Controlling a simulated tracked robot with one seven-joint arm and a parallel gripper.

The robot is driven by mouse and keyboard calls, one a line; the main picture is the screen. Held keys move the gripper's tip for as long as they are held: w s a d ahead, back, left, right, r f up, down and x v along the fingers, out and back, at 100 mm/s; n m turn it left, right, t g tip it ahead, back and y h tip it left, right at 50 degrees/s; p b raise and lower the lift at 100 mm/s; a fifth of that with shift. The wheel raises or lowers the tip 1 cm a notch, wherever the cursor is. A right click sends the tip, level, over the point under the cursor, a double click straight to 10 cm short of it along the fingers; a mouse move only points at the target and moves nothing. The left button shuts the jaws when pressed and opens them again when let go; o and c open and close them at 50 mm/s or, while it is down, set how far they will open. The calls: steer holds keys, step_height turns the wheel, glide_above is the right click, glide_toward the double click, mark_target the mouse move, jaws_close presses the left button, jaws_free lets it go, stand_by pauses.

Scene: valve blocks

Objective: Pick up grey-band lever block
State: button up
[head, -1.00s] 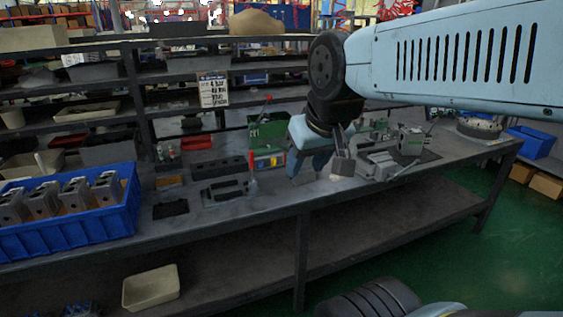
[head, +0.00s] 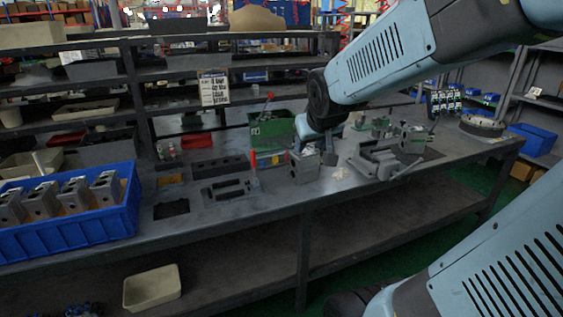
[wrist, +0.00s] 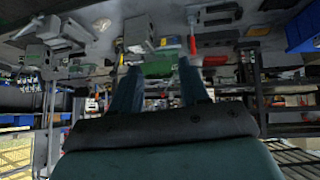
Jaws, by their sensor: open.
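A grey block (head: 303,167) stands upright on the bench in the head view, just below my gripper (head: 308,130). I cannot make out a grey band or a lever on it, so I cannot tell whether it is the grey-band lever block. Another grey block with a lever (head: 412,139) stands farther right on the bench. In the wrist view, my gripper (wrist: 158,67) has its two blue fingers apart, with nothing clearly held between them. A green box (wrist: 158,67) shows beyond the fingers. The fingertips are mostly hidden in the head view.
A red-handled lever (head: 253,160) stands left of the near block. A blue crate (head: 70,236) with several grey blocks is at the left. A vise-like grey fixture (head: 380,163) is at the right. A green box (head: 270,130) stands behind. The front bench edge is clear.

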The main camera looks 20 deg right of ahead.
steer(key=w+d+f+n+t, duration=0.1)
steer(key=w+d+f+t, duration=0.1)
steer(key=w+d+f, duration=0.4)
steer(key=w+d+f+t, duration=0.2)
steer(key=w+f, duration=0.2)
steer(key=w, duration=0.4)
steer(key=t+y, duration=0.3)
steer(key=t, duration=0.3)
glide_toward(300, 164)
steer(key=shift+w+a+r, duration=0.1)
steer(key=shift+w+a, duration=0.05)
steer(key=shift+w, duration=1.2)
steer(key=shift+w+a+r, duration=0.1)
steer(key=shift+w, duration=1.25)
steer(key=shift+w+a, duration=0.15)
steer(key=shift+w, duration=1.25)
steer(key=shift+c, duration=0.3)
jaws_close()
